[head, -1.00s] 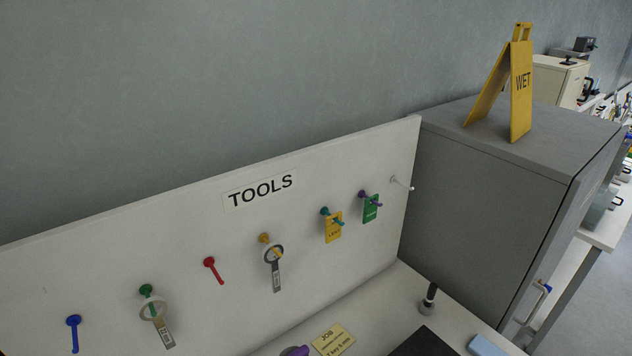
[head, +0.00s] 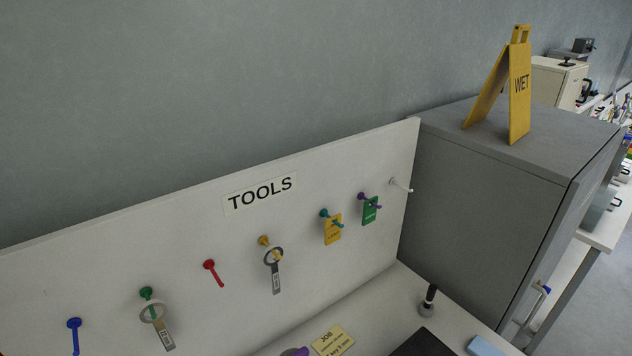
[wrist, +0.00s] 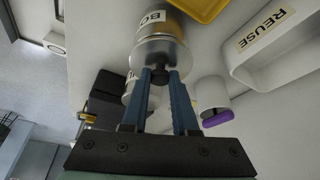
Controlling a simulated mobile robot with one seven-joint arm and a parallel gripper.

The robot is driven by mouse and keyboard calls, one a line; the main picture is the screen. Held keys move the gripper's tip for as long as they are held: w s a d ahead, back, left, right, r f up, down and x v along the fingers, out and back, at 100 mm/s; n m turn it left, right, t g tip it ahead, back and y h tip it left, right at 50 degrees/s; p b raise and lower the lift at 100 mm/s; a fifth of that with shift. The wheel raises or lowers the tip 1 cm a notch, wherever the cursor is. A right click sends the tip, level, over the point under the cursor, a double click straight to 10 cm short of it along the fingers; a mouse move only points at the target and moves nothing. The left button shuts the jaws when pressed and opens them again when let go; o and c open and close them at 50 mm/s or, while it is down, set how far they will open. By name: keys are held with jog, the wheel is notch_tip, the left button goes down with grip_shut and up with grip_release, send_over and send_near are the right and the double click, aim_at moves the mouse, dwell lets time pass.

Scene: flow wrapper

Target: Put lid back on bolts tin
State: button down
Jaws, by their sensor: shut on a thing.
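In the wrist view, my gripper (wrist: 161,77) has its two blue fingers closed on the dark knob of a silver round lid (wrist: 155,52). The lid is at the mouth end of a metal tin (wrist: 172,22) whose label shows the letters "BO"; the rest of the label is out of sight. The lid overlaps the tin in this view, and I cannot tell whether it is seated on the rim or just clear of it. Neither the tin, the lid nor my gripper shows in the head view.
In the wrist view, a yellow tray (wrist: 204,8) is close beside the tin. A white bin marked REUSE (wrist: 236,66) is to the right. A white container (wrist: 211,92) and a purple object (wrist: 216,118) are near my right finger. Dark boxes (wrist: 106,84) are to the left.

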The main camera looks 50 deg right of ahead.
jog(key=shift+c, duration=0.6)
grip_release()
jog(key=shift+r+p, duration=3.5)
jog(key=shift+r, duration=0.05)
grip_shut()
